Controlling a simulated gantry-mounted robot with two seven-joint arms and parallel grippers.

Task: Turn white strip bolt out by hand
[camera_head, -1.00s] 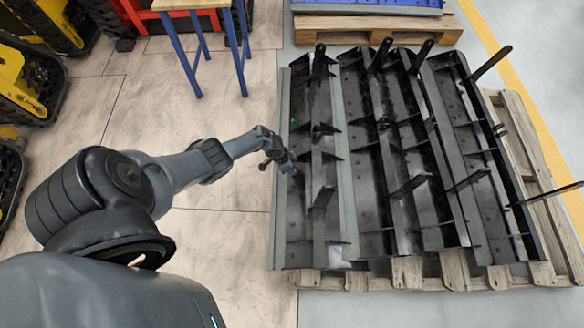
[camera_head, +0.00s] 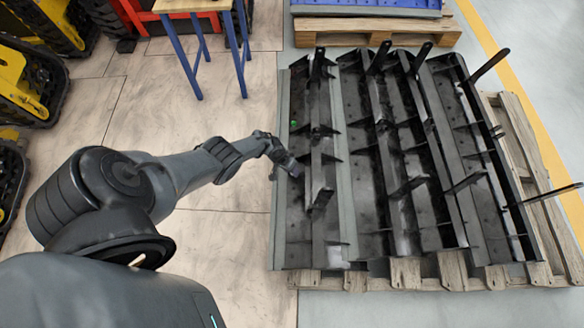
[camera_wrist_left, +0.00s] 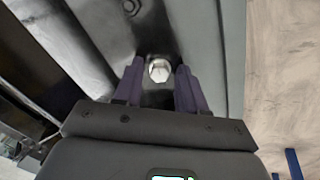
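The white bolt (camera_wrist_left: 159,70) shows in the left wrist view as a pale head set in a dark metal strip. It is too small to make out in the head view. My left gripper (camera_wrist_left: 159,66) is open, its two purple-grey fingers apart on either side of the bolt head, with a gap on both sides. Whether the tips reach down around the head I cannot tell. In the head view my left gripper (camera_head: 296,172) is over the left edge of the leftmost black carrier (camera_head: 324,230). My right gripper is not in view.
Several black carriers with upright posts lie on a wooden pallet (camera_head: 404,272). A second dark bolt (camera_wrist_left: 131,6) sits farther along the strip. A blue-legged table (camera_head: 190,60) stands at the back left.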

